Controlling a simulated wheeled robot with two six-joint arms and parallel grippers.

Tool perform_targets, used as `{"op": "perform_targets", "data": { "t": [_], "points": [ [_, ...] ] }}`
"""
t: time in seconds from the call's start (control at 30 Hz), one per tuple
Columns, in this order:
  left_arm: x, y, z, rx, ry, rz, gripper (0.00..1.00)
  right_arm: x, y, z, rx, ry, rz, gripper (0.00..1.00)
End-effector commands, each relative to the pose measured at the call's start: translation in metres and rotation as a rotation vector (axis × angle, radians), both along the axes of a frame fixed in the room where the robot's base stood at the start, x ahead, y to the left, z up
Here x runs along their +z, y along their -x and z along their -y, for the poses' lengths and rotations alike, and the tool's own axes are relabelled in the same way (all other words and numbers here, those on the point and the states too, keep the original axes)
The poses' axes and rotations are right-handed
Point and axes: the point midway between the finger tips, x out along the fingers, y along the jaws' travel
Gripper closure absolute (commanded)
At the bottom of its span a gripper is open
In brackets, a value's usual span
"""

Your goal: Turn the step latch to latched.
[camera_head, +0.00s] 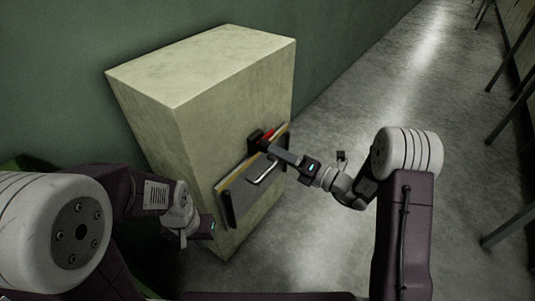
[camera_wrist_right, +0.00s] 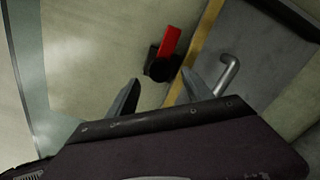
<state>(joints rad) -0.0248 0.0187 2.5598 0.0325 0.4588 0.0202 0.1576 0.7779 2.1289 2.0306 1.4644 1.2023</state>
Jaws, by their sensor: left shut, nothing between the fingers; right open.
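The step latch is a red lever (camera_wrist_right: 170,42) on a black round base, and in the wrist view it lies just beyond my fingertips, beside a yellow edge strip. In the head view a sliver of the red lever (camera_head: 269,134) shows at the top of the panel on the pale block, partly hidden by my gripper. My right gripper (camera_wrist_right: 160,88) is open and empty, its fingers apart and short of the latch; in the head view it reaches the panel's upper right corner (camera_head: 262,143). My left gripper (camera_head: 208,230) is shut and empty, low beside the block's front.
A grey panel (camera_head: 245,200) with a yellow edge and a silver bar handle (camera_head: 265,173) is on the block's front face. The pale block (camera_head: 205,65) stands against a green wall. Open concrete floor (camera_head: 330,245) lies to the right, with dark legs along the far right.

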Motion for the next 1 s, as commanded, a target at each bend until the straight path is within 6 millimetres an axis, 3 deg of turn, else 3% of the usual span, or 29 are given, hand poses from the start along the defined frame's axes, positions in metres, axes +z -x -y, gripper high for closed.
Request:
{"op": "perform_targets", "data": {
  "t": [0.03, 0.23, 0.57, 0.67, 0.8, 1.0],
  "points": [
    [-0.013, 0.0, 0.0, 0.0, 0.0, 0.0, 1.0, -0.006, -0.005, -0.01, 0.006, 0.0, 0.006, 0.41],
    [-0.028, 0.0, 0.0, 0.0, 0.0, -0.001, 1.0, -0.004, -0.025, -0.035, 0.002, 0.0, 0.004, 0.41],
    [-0.029, 0.0, 0.0, 0.0, 0.0, -0.001, 1.0, 0.0, -0.03, -0.042, 0.0, -0.001, -0.001, 0.41],
    [-0.029, 0.0, 0.0, 0.0, 0.0, -0.001, 1.0, 0.0, -0.03, -0.041, 0.001, -0.001, 0.0, 0.63],
    [-0.029, 0.0, 0.0, 0.0, 0.0, -0.001, 1.0, 0.0, -0.03, -0.041, 0.001, -0.001, 0.0, 1.0],
    [-0.029, 0.0, 0.0, 0.0, 0.0, -0.001, 1.0, 0.0, -0.03, -0.041, 0.001, -0.001, 0.001, 1.0]
  ]
}}
